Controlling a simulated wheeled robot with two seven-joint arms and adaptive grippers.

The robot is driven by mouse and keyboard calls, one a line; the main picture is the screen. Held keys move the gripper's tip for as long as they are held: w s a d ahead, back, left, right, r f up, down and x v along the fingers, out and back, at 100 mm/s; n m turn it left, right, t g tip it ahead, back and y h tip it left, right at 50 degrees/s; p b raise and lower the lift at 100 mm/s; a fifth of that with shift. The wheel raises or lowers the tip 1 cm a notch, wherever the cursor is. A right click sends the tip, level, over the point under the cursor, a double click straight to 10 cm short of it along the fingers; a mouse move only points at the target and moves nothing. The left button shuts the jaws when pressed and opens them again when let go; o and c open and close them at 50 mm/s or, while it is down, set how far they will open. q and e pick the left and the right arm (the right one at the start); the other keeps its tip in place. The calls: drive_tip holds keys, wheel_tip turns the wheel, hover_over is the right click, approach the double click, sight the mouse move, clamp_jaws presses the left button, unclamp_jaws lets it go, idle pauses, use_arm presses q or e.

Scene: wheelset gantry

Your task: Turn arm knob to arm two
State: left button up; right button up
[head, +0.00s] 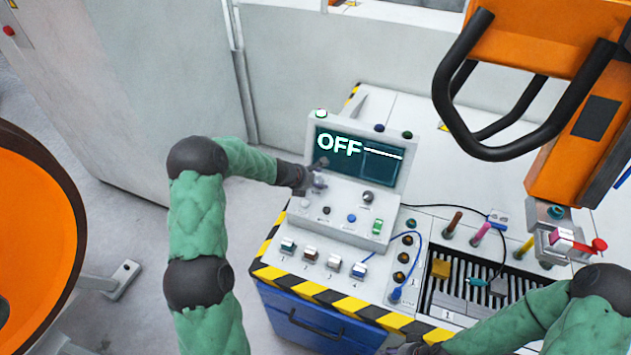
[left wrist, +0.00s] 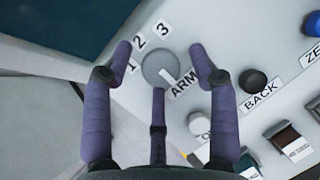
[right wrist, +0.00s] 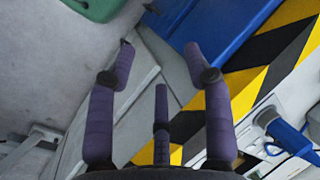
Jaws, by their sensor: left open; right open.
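The arm knob (left wrist: 153,66) is a round grey dial on the pale console panel, with the numbers 1, 2 and 3 along one side and an ARM label (left wrist: 184,84) at its lower right. A white mark shows on the knob, but I cannot tell which number it selects. My left gripper (head: 310,181) is open, its fingers on either side of the knob in the left wrist view (left wrist: 160,55); contact is unclear. In the head view it largely covers the knob. My right gripper (right wrist: 160,50) is open and empty beside the bench's striped front edge.
The console screen (head: 360,157) reads OFF. Other buttons and a second knob (head: 368,197) sit on the panel, close to my left gripper. An orange frame with a black handle (head: 500,150) hangs at right. A slotted tray (head: 447,290) and cables lie on the bench.

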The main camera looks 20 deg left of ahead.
use_arm(q)
drive_tip(key=c, duration=1.1)
drive_tip(key=shift+r+m+p, duration=0.2)
drive_tip(key=shift+m+p, duration=0.1)
drive_tip(key=shift+p, duration=0.6)
drive_tip(key=shift+c, duration=0.2)
drive_tip(key=m+g+p, duration=0.1)
drive_tip(key=m+p, duration=0.1)
drive_tip(key=p, duration=0.2)
drive_tip(key=m+h+p, duration=0.1)
drive_tip(key=m+p, duration=0.2)
drive_tip(key=p, duration=0.2)
drive_tip(key=shift+w+a+r+g, duration=0.15)
drive_tip(key=shift+w+g, duration=0.05)
drive_tip(key=shift+g, duration=0.2)
drive_tip(key=shift+m+g+p, duration=0.3)
drive_tip(key=shift+m+p, duration=0.4)
drive_tip(key=shift+p, duration=0.15)
drive_tip(key=shift+w+m+g+h, duration=0.1)
drive_tip(key=shift+m+g+h, duration=0.3)
drive_tip(key=shift+m, duration=0.6)
drive_tip(key=shift+p, duration=0.3)
